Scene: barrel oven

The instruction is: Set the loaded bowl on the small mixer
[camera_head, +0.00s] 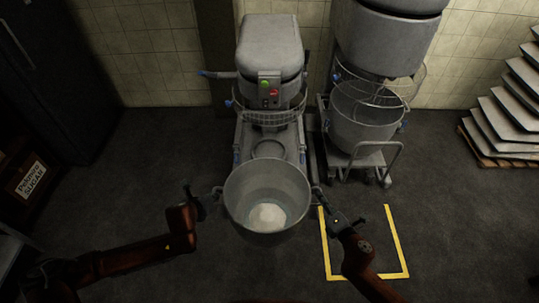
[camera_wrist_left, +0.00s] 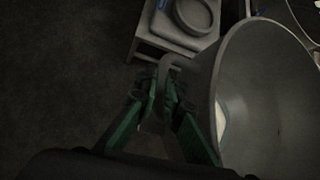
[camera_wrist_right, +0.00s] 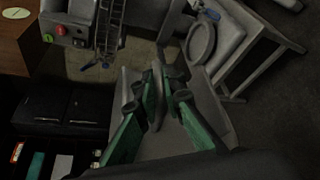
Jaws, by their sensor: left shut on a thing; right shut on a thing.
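The grey metal bowl (camera_head: 240,193) hangs upright between my two grippers, with a pale white heap (camera_head: 268,216) at its bottom. My left gripper (camera_head: 207,197) is shut on the bowl's left handle; the wrist view shows its green fingers (camera_wrist_left: 168,98) around that handle, beside the bowl wall (camera_wrist_left: 228,75). My right gripper (camera_head: 323,197) is shut on the right handle; its fingers (camera_wrist_right: 163,90) close around it in the right wrist view. The small mixer (camera_head: 269,60) stands just beyond the bowl, with its ring-shaped seat (camera_head: 269,148) empty and partly behind the bowl's far rim.
A larger mixer (camera_head: 392,40) with its own bowl (camera_head: 365,122) on a wheeled trolley (camera_head: 372,160) stands to the right. A yellow floor outline (camera_head: 402,250) lies at the right front. Stacked trays (camera_head: 500,118) stand at far right, a sugar box (camera_head: 28,182) at far left.

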